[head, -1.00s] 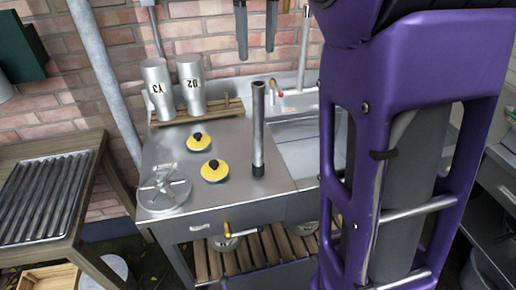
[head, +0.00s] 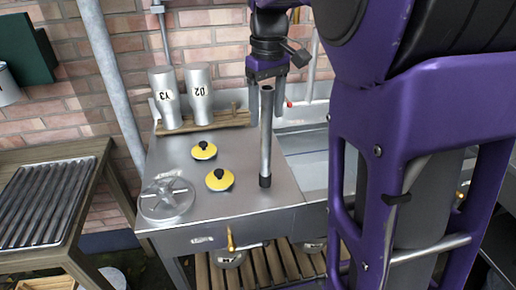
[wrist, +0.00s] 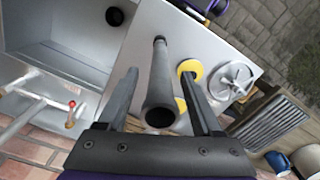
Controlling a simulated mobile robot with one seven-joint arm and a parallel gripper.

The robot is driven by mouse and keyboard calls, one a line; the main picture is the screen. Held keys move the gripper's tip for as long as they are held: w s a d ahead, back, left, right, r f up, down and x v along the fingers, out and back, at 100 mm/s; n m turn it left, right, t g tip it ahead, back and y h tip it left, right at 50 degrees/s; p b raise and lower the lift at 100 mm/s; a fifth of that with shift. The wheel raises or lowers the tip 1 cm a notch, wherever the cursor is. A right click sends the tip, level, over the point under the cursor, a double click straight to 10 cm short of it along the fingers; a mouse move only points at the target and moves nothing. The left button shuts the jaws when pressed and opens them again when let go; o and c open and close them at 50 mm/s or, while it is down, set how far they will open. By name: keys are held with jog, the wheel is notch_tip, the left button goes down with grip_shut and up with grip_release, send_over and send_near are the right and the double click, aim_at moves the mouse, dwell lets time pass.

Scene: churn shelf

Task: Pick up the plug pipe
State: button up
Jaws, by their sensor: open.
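The plug pipe, a grey hollow tube with dark collars, (head: 266,135) stands upright on the metal counter at the sink's left edge. In the wrist view the pipe (wrist: 159,85) shows its open top end close to the camera, running away to its foot. My gripper (head: 266,88) is open at the pipe's top, one finger to each side of it in the picture. In the wrist view my gripper (wrist: 160,74) also has the pipe between its two dark fingers, with gaps on both sides.
Two yellow-based plugs with black knobs (head: 219,179) (head: 203,150) and a round metal handwheel lid (head: 167,199) lie left of the pipe. Two metal churns (head: 198,95) (head: 165,98) stand on a wooden rack behind. The sink basin (head: 309,160) is right.

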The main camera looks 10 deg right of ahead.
grip_shut()
dwell(0.3)
dwell(1.1)
